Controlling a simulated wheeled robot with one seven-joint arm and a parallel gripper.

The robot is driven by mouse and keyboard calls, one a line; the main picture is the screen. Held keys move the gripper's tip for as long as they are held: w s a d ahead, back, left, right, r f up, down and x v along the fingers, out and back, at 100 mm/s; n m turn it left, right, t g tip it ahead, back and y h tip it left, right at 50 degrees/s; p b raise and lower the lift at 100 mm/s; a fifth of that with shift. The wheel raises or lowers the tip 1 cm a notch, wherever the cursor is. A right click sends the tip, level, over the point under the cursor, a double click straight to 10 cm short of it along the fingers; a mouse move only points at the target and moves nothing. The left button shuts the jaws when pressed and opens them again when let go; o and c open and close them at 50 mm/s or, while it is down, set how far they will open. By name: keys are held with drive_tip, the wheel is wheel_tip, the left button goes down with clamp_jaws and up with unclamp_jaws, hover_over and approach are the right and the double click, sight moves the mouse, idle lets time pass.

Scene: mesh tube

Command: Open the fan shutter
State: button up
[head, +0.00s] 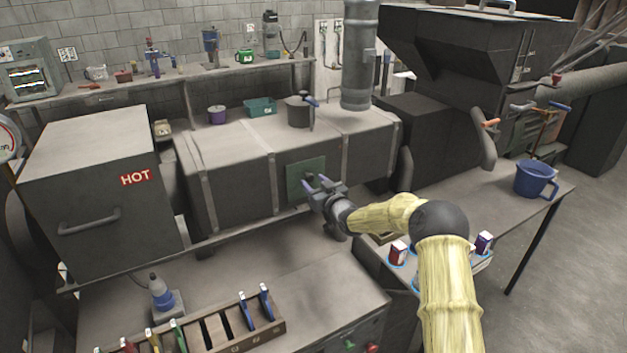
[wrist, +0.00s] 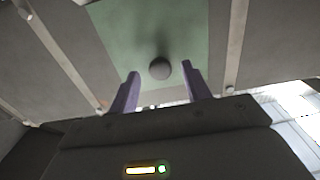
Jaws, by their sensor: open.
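The fan shutter looks to be the green square panel (head: 305,180) on the front of the long grey duct box. In the wrist view the green panel (wrist: 150,35) fills the upper middle, with a round dark knob (wrist: 160,68) on it. My gripper (head: 316,184) is in front of the panel in the head view and covers part of it; the knob is hidden there. In the wrist view my gripper's two purple fingers (wrist: 161,82) are apart, with the knob between and just beyond their tips. Nothing is held.
The long duct box (head: 235,190) has a pot (head: 299,110) and a teal bin (head: 260,107) on top. A grey box marked HOT (head: 100,165) stands at the left. A tool rack (head: 215,330) is on the front bench. A blue mug (head: 535,179) stands on the right table.

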drive_tip(key=shift+w+a, duration=0.3)
drive_tip(key=shift+w, duration=0.1)
clamp_jaws()
drive_tip(key=shift+w+r, duration=0.1)
